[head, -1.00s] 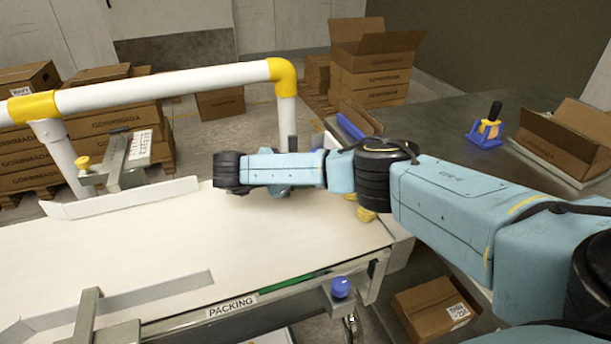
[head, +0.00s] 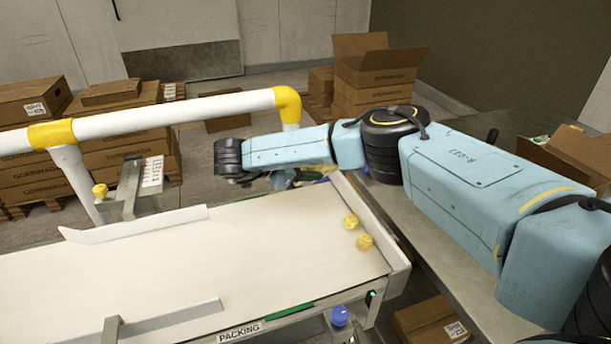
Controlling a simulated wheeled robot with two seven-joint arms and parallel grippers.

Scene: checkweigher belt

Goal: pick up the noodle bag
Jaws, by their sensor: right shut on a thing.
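My right arm comes in from the right, and its wrist hangs over the far edge of the belt. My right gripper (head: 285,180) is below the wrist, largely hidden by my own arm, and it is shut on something. Two small yellow crinkled things (head: 357,232) lie on the right end of the white belt (head: 230,255), apart from the gripper. My left gripper is not in view.
A white and yellow rail (head: 170,113) runs behind the belt. Low guides (head: 135,224) stand along the belt, and a blue knob (head: 340,316) is at its front. A grey table (head: 440,250) lies to the right, with an open carton (head: 565,155). Stacked cartons (head: 375,75) stand behind.

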